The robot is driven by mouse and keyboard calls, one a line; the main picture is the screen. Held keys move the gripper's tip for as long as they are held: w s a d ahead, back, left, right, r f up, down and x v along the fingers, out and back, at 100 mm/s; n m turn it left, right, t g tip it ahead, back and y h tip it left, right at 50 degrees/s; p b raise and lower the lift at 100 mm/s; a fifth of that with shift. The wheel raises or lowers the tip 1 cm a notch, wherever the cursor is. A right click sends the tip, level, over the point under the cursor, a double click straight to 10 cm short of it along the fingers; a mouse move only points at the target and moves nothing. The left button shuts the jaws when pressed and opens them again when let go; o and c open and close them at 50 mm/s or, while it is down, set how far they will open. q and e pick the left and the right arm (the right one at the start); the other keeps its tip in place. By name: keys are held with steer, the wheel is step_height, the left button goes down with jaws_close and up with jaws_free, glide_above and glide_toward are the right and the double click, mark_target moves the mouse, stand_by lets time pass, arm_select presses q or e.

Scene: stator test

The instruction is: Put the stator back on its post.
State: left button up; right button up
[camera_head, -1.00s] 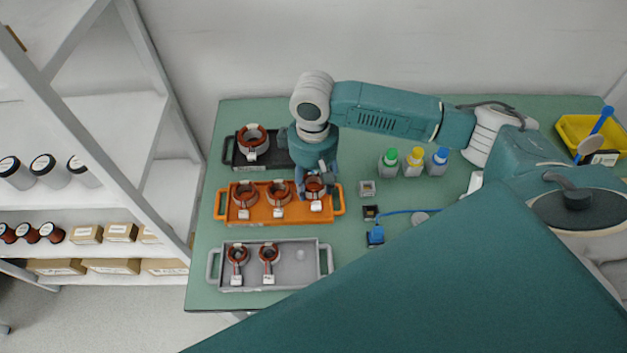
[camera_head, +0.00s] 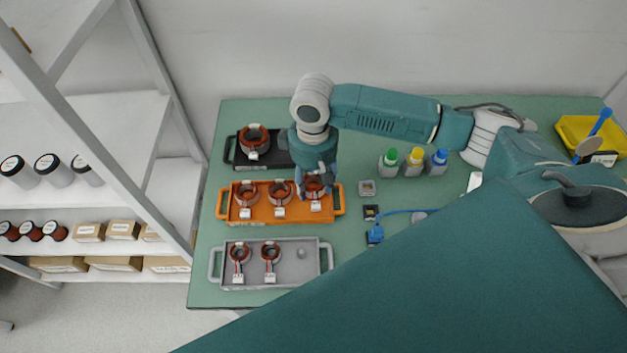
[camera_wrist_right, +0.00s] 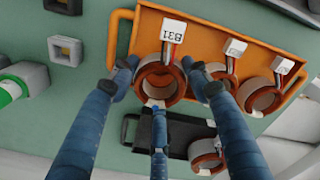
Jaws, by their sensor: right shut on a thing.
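My right gripper (camera_head: 316,188) reaches down over the right end of the orange tray (camera_head: 248,217). Its fingers are shut around a copper-wound stator (camera_wrist_right: 156,92), with its white tag reading B31 (camera_wrist_right: 174,33) in the wrist view. This stator appears to be in the tray; whether it is lifted at all I cannot tell. Two more stators (camera_head: 247,194) (camera_head: 280,193) sit to its left in the orange tray. The grey tray (camera_head: 300,279) holds two stators (camera_head: 239,254) (camera_head: 271,252) and a bare post (camera_head: 300,253) at its right. My left gripper is not in view.
A black tray (camera_head: 230,151) with one larger stator (camera_head: 254,140) lies behind. Bottles with green, yellow and blue caps (camera_head: 414,160), small square parts (camera_head: 367,188) and a yellow bin (camera_head: 572,140) are to the right. A shelf (camera_head: 120,90) stands left of the table.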

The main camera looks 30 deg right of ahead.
steer(key=shift+f, duration=0.25)
steer(key=shift+f, duration=0.5)
steer(key=o, duration=1.5)
steer(key=shift+c, duration=0.2)
steer(key=shift+r+p, duration=2.5)
steer(key=shift+p, duration=0.65)
steer(key=o, duration=0.6)
steer(key=shift+c, duration=0.2)
